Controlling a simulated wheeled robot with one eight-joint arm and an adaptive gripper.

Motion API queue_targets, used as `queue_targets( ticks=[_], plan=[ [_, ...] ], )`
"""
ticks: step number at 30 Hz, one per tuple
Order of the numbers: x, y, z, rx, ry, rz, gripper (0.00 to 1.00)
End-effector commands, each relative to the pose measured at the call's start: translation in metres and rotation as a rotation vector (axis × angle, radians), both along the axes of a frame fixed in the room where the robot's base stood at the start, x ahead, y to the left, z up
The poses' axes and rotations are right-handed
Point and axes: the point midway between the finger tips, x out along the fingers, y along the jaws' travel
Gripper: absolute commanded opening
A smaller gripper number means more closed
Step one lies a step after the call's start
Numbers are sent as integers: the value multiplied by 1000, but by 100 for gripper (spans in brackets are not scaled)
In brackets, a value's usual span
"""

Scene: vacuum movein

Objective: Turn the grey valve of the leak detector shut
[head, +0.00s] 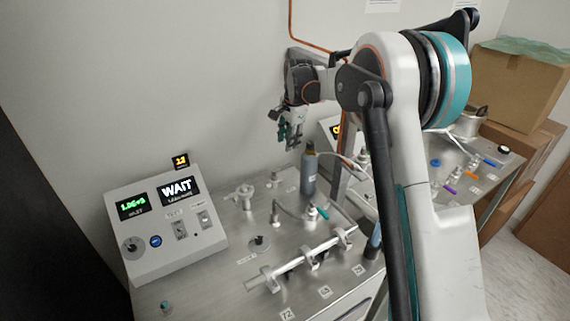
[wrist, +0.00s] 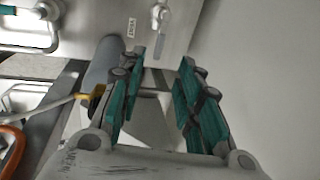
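A small grey valve (head: 245,194) with a pale handle stands on the steel bench top, right of the white leak detector box (head: 155,230). What looks like the same valve shows in the wrist view (wrist: 160,17), beyond my fingertips near the top edge. The box's screens read "WAIT" and a green value. My gripper (head: 290,136) is raised above the bench near the wall, behind and to the right of the grey valve, not touching it. In the wrist view my gripper (wrist: 163,65) has its two teal fingers apart, with nothing held between them.
A dark grey bottle (head: 310,168) stands below and right of my gripper. A teal-handled valve (head: 318,212) and a pale horizontal pipe (head: 300,258) stand on the bench nearby. A cardboard box (head: 518,85) sits at the far right.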

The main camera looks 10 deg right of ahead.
Motion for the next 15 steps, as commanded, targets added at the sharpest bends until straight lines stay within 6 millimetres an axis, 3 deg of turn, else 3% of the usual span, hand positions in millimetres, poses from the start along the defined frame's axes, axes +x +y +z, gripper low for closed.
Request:
queue_targets(
  ticks=[15],
  plan=[
    [18,6,-96,-1,-1,2,32]
  ],
)
